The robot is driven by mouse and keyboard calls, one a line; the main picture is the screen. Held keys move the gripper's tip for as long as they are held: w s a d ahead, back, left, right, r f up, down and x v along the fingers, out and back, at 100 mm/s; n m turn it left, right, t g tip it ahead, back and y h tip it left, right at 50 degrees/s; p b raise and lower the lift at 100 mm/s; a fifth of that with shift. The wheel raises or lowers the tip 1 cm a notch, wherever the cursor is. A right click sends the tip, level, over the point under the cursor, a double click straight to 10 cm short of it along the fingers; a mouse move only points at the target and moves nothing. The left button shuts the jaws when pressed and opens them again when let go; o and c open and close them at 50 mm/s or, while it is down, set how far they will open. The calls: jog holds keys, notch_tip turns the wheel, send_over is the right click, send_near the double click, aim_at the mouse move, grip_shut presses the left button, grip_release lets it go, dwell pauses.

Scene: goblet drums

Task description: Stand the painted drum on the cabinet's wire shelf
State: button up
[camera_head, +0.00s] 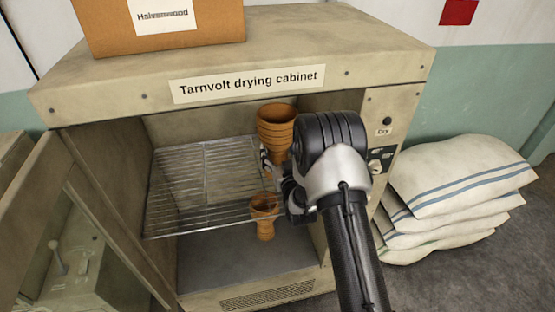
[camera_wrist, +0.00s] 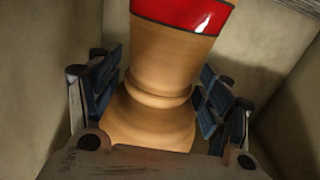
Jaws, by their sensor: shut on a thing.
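The painted drum (camera_wrist: 160,75) fills the middle of the wrist view, tan with a glossy red, dark-edged panel, a ringed waist and a wider lower part. My gripper (camera_wrist: 160,100) is shut on it, with blue-padded fingers on both sides. In the head view my gripper (camera_head: 278,178) is inside the cabinet opening. An orange-brown ridged drum bowl (camera_head: 276,125) rises just above the fingers and appears to be the held one; no red shows there, and its lower part is hidden. The wire shelf (camera_head: 200,185) lies left of and behind my gripper. Contact with the shelf cannot be told.
A smaller brown goblet drum (camera_head: 264,212) shows below my fingers near the shelf's front edge; its support is unclear. The cabinet (camera_head: 240,82) has its door (camera_head: 90,220) open at left. White sacks (camera_head: 455,185) are piled at right. The shelf's left part is clear.

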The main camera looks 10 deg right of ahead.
jog(key=shift+f, duration=1.15)
jog(key=shift+f+b, duration=0.1)
jog(key=shift+b, duration=0.25)
jog(key=shift+f, duration=0.15)
jog(key=o, duration=1.6)
